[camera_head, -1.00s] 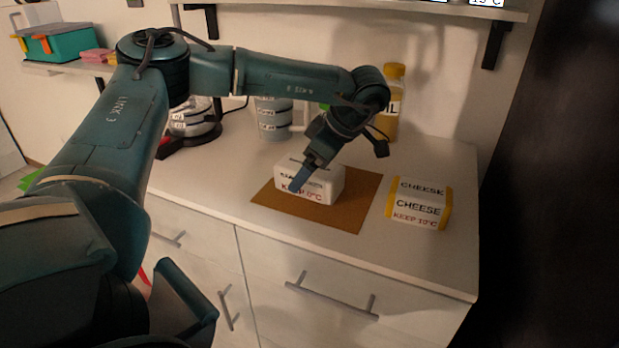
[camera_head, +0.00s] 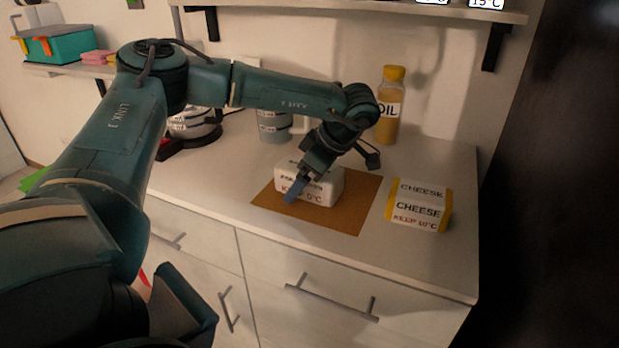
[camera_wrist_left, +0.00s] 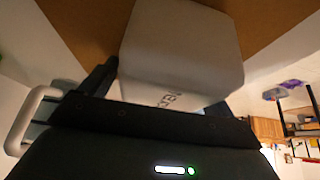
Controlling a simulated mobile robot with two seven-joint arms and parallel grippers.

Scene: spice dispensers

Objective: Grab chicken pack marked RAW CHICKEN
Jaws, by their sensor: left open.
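The chicken pack (camera_head: 324,187) is a white block with dark lettering and red "KEEP 0°C" text, lying on a brown mat (camera_head: 345,215) on the counter. Part of its upper label is hidden behind my left gripper. My left gripper (camera_head: 297,188) points down at the pack, with one blue-grey finger in front of its near left side. In the left wrist view the pack (camera_wrist_left: 183,45) fills the upper middle, close to the dark finger (camera_wrist_left: 98,78). The left gripper is open; I cannot tell whether it touches the pack. My right gripper is not in view.
A cheese pack (camera_head: 418,206) with yellow ends lies right of the mat. An oil bottle (camera_head: 389,110) and a mug (camera_head: 272,122) stand behind. A kettle-like item (camera_head: 192,123) is at the back left. A shelf (camera_head: 350,10) overhangs the counter.

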